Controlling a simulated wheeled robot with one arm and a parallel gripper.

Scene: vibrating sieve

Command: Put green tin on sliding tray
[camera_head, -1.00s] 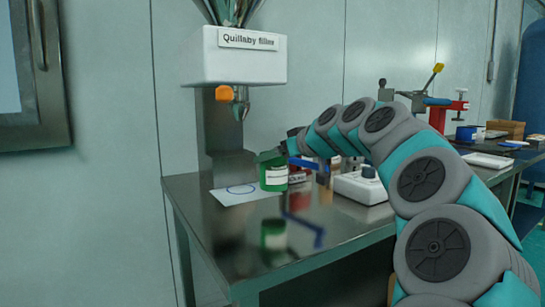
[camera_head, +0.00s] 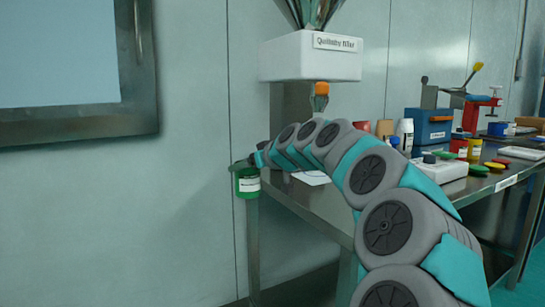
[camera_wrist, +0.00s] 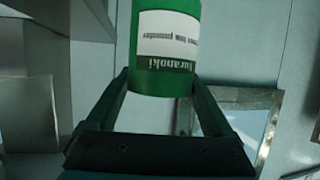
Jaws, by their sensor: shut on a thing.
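The green tin (camera_head: 248,182) with a white label hangs in the air just left of the metal table's left end, in front of the wall. My gripper (camera_head: 246,164) is shut on it. In the wrist view the tin (camera_wrist: 166,70) sits between the two fingers of my gripper (camera_wrist: 158,88), and its label text appears upside down. No sliding tray can be made out in either view.
The metal table (camera_head: 330,215) carries a white filler (camera_head: 310,60) with an orange knob, a white device (camera_head: 440,172), a blue toolbox (camera_head: 428,130) and several small containers. A framed panel (camera_head: 75,65) is on the left wall. The space below the tin is free.

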